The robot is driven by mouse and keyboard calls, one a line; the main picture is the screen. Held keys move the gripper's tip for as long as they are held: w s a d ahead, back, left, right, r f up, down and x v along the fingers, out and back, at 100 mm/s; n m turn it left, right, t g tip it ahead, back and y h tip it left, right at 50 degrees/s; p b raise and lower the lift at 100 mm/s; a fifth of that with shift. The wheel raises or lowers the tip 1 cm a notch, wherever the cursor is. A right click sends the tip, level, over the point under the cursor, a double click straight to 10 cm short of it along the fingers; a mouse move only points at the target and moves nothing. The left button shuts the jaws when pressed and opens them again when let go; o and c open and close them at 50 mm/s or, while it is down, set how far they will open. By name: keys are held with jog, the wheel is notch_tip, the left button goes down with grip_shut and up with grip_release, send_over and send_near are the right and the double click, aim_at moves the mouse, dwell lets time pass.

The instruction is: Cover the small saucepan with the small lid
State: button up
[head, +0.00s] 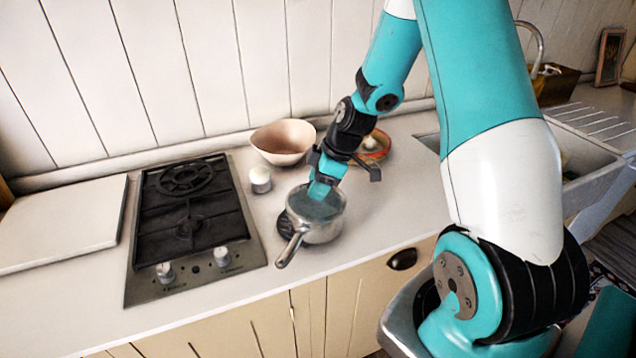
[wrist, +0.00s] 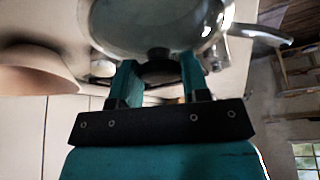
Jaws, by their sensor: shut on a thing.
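The small saucepan (head: 325,233) is shiny metal and stands on the counter right of the hob, its handle pointing toward the front left. The small lid (head: 305,207), greyish and glassy with a pale rim, lies over the saucepan's mouth. It fills the top of the wrist view (wrist: 155,22), with the saucepan's handle (wrist: 262,34) at its right. My gripper (head: 320,190) points down at the lid, and its teal fingers are shut on the lid's dark knob (wrist: 158,66). I cannot tell whether the lid rests fully on the rim or hovers slightly above it.
A pinkish bowl (head: 283,142) and a small white jar (head: 260,180) stand behind the saucepan. A gas hob (head: 185,190) is to the left. An orange-rimmed plate (head: 374,145) is behind my gripper, and a sink (head: 585,165) is at the right. The counter right of the saucepan is clear.

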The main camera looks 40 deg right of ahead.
jog(key=shift+f, duration=0.15)
jog(key=o, duration=0.8)
jog(key=shift+o, duration=0.2)
jog(key=p+v, duration=0.7)
jog(key=v, duration=0.4)
jog(key=s+a+r+b, duration=0.1)
jog(key=a+r+b, duration=0.25)
jog(key=a, duration=0.65)
jog(key=s+a+r+m+g+b, duration=0.2)
jog(key=s+a+b, duration=0.3)
jog(key=s+a, duration=1.1)
jog(key=shift+s+r+m+g+b, duration=0.4)
jog(key=shift+s+m+g, duration=0.1)
jog(key=shift+s, duration=0.5)
